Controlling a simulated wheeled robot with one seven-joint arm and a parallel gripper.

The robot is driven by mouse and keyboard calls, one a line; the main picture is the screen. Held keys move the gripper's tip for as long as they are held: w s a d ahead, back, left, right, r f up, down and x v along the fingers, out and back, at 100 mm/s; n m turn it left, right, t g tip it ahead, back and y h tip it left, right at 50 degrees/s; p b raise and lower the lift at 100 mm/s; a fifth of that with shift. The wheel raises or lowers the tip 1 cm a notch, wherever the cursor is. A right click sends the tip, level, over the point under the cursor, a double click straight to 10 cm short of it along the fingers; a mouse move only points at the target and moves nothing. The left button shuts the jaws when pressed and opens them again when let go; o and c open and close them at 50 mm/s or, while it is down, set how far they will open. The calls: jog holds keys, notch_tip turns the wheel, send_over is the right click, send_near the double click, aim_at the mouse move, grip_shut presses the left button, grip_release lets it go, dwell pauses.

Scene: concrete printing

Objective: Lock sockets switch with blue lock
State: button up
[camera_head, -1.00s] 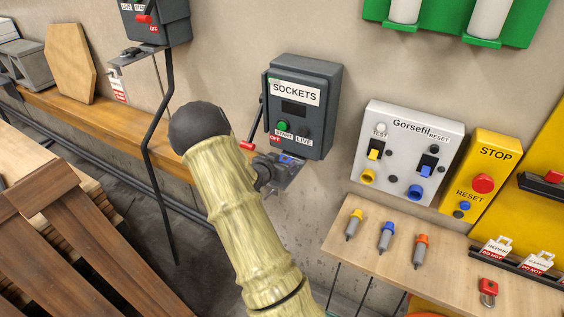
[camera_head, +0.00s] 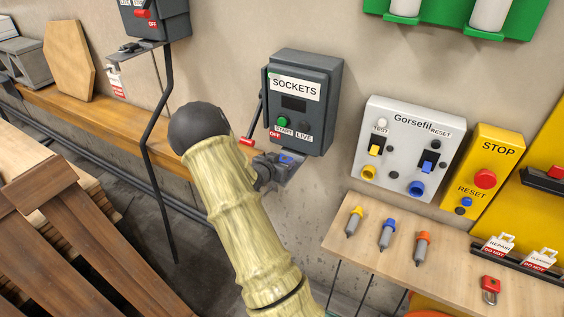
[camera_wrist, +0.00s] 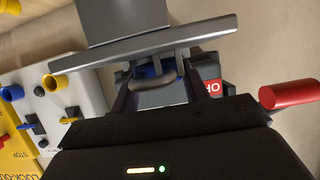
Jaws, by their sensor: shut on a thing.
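The grey SOCKETS switch box (camera_head: 305,105) is on the wall, with its red-tipped lever (camera_head: 246,142) down at its left beside the red OFF label. A metal bracket (camera_head: 293,174) juts out below the box. The blue lock (camera_head: 287,158) is at this bracket. In the wrist view the blue lock (camera_wrist: 147,71) and its grey shackle (camera_wrist: 167,80) are close against the bracket plate (camera_wrist: 105,58). My gripper (camera_wrist: 172,92) is shut on the lock. Whether the shackle passes through the bracket is unclear. In the head view my arm hides most of the gripper.
Right of the box are the Gorsefil panel (camera_head: 408,150) and the yellow STOP box (camera_head: 483,172). A wooden shelf (camera_head: 400,262) below holds several plugs and a red padlock (camera_head: 490,288). Another switch box (camera_head: 158,20) with a bent black conduit (camera_head: 150,150) is at the left.

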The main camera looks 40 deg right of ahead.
jog(key=shift+r+p, duration=0.85)
jog(key=shift+r, duration=0.4)
jog(key=shift+d, duration=0.1)
jog(key=shift+f+b, duration=1.35)
jog(key=shift+f, duration=0.1)
jog(key=shift+r, duration=0.1)
jog(key=shift+r+p, duration=1.1)
jog(key=shift+r, duration=0.25)
jog(key=shift+f+b, duration=1.15)
jog(key=shift+f, duration=0.15)
jog(key=o, duration=1.1)
jog(key=shift+c, duration=0.2)
jog(key=shift+o, duration=0.6)
jog(key=shift+s+f, duration=0.1)
